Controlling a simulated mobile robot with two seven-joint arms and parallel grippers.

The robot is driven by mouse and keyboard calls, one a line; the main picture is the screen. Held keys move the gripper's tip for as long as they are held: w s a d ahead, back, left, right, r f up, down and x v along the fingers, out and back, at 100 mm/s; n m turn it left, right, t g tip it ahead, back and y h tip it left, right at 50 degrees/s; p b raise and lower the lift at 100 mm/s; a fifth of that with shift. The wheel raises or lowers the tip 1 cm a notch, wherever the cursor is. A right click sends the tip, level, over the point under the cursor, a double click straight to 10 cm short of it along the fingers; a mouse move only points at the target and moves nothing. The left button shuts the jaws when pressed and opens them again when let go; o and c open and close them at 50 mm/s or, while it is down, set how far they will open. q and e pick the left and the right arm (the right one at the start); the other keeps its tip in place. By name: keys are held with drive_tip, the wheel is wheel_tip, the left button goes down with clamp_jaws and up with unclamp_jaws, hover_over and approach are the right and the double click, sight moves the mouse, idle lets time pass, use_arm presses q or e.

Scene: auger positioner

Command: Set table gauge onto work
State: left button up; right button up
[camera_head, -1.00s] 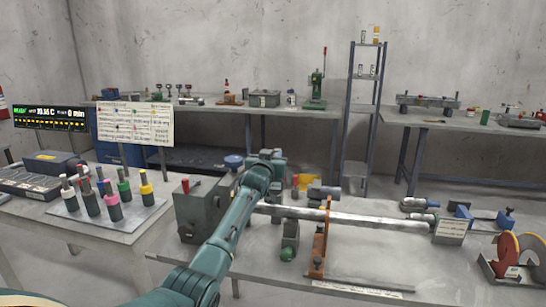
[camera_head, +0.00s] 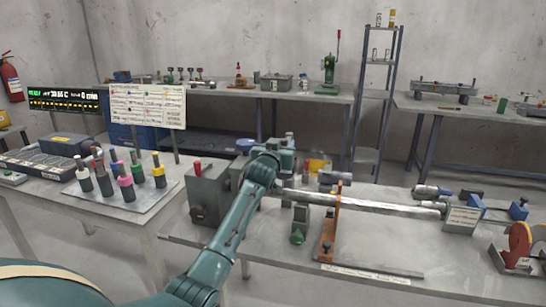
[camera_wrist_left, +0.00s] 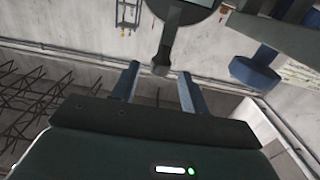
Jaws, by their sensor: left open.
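The work appears to be a long bright metal bar (camera_head: 375,204) lying level along the front bench, from a grey headstock block (camera_head: 208,195) to a block at the right. An orange upright stand (camera_head: 331,228) stands by the bar. My left gripper (camera_head: 287,158) is above the headstock end of the bar; its fingertips are hard to make out there. In the left wrist view its two fingers (camera_wrist_left: 158,88) are apart. A dark round head (camera_wrist_left: 180,10) with a short stem shows just beyond them, its tip between the fingers in the picture; contact cannot be told. I cannot tell which thing is the table gauge.
A side table (camera_head: 110,215) at left holds a plate with several coloured-handled tools (camera_head: 125,187). A red-and-tan wheel unit (camera_head: 520,245) stands at the bench's right end. Back benches and a shelf rack (camera_head: 382,95) stand behind. The bench front right of the orange stand is mostly clear.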

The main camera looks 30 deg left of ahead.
use_arm(q)
drive_tip(key=v, duration=0.8)
drive_tip(key=shift+s+b, duration=0.3)
drive_tip(key=shift+s, duration=0.05)
drive_tip(key=shift+d, duration=0.1)
drive_tip(key=shift+c, duration=0.6)
